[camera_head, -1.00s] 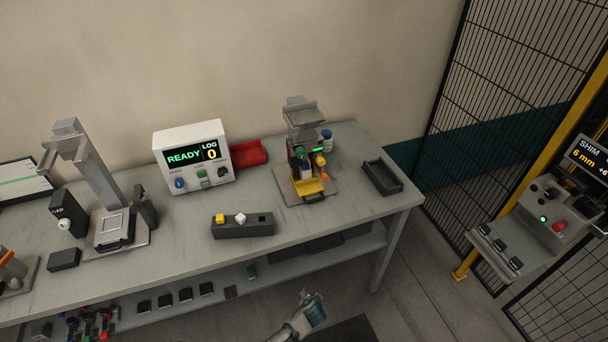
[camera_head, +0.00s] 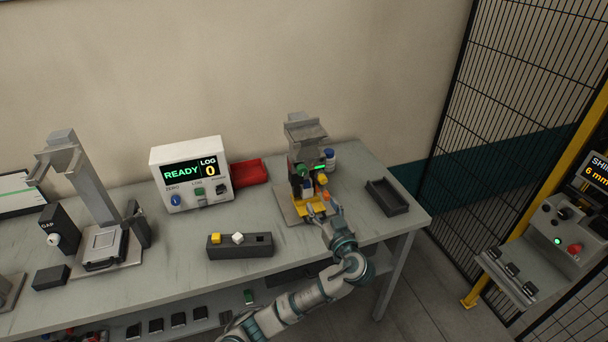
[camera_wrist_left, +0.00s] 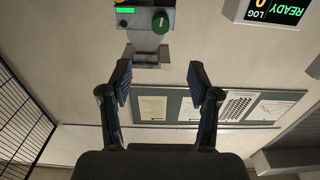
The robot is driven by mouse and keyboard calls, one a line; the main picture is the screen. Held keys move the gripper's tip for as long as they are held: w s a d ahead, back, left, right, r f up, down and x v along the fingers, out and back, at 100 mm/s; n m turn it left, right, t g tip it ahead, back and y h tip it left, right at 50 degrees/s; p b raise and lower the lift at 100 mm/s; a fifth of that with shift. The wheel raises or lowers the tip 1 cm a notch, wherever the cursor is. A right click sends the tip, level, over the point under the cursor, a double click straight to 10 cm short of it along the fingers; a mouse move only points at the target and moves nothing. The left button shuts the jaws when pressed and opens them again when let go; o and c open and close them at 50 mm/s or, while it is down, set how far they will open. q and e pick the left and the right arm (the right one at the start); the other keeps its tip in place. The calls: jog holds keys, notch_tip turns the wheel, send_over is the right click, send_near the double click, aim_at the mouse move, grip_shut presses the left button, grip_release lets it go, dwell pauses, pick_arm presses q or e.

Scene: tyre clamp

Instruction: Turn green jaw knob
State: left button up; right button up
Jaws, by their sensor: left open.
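The clamp fixture (camera_head: 304,145) stands on a small plate near the bench's right end, with a grey upper body, yellow parts and a lit green display. The green knob (camera_head: 302,171) is small on its front in the head view. In the left wrist view the green knob (camera_wrist_left: 160,23) is round with a pale line, beside the green display (camera_wrist_left: 125,10). My left gripper (camera_head: 325,209) is in front of the fixture's lower right. In the wrist view its fingers (camera_wrist_left: 160,80) are apart and empty, with the knob beyond the tips, not touching. My right gripper is out of view.
A black tray (camera_head: 387,198) lies just right of the fixture. A dark block with yellow and white cubes (camera_head: 240,245) sits to its left, and the READY box (camera_head: 190,174) and red bin (camera_head: 250,172) stand behind. A mesh fence (camera_head: 525,100) is at right.

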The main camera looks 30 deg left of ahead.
aim_at(303, 173)
pick_arm(q)
jog(key=x, duration=1.6)
jog(key=shift+w+a, duration=0.2)
jog(key=shift+a, duration=0.1)
jog(key=c, duration=1.2)
